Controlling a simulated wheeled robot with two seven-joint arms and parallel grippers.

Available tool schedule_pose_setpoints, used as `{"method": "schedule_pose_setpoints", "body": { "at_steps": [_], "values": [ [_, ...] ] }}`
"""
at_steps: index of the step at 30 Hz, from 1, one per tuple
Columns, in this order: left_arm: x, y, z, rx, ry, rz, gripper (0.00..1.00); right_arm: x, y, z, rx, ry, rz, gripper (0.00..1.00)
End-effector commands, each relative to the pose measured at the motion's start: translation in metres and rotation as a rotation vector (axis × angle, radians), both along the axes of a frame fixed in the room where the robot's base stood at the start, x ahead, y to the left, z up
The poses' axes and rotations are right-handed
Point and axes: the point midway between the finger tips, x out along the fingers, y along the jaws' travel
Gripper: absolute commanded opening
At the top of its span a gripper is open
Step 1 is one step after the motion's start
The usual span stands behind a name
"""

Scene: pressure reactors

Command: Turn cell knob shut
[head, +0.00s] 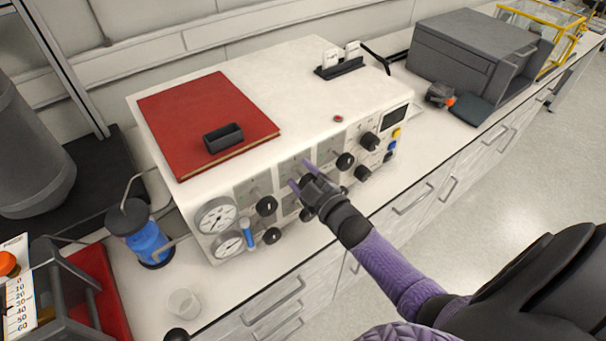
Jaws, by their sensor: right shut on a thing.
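A white reactor cabinet (290,75) stands on the bench, with several black knobs, two round gauges (215,216) and a small display on its front panel. My right gripper (302,178) is at the middle of this panel, its purple fingers pointing at it. It is shut on a knob there, which the gripper mostly hides. Other black knobs show to the left (266,206) and to the right (345,161) of the gripper. The knob's pointer direction cannot be seen. My left gripper is not in view.
A red book (208,118) with a small black tray (223,138) lies on the cabinet. A blue cylinder (150,243) and a clear cup (184,304) stand to the left. A grey box (470,55) and a dark tool (440,95) are at the right. Drawer handles line the bench front.

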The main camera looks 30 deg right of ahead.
Motion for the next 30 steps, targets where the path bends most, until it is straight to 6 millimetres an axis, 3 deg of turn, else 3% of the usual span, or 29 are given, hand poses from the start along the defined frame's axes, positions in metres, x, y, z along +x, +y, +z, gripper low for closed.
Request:
{"method": "schedule_pose_setpoints", "body": {
  "at_steps": [18, 19, 24, 30],
  "values": [
    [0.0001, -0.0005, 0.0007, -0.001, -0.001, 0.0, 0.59, -0.0005, 0.0001, -0.0013, 0.04, 0.007, -0.001, 0.05],
    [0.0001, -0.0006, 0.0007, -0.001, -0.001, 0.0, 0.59, -0.0005, 0.0001, -0.0013, 0.04, 0.007, -0.001, 0.66],
    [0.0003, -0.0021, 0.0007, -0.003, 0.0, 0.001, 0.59, -0.0004, 0.0, -0.0009, 0.039, 0.005, -0.001, 0.99],
    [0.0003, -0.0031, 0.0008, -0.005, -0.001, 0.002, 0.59, -0.0002, 0.0, -0.0004, 0.038, 0.004, 0.0, 0.99]
  ]
}}
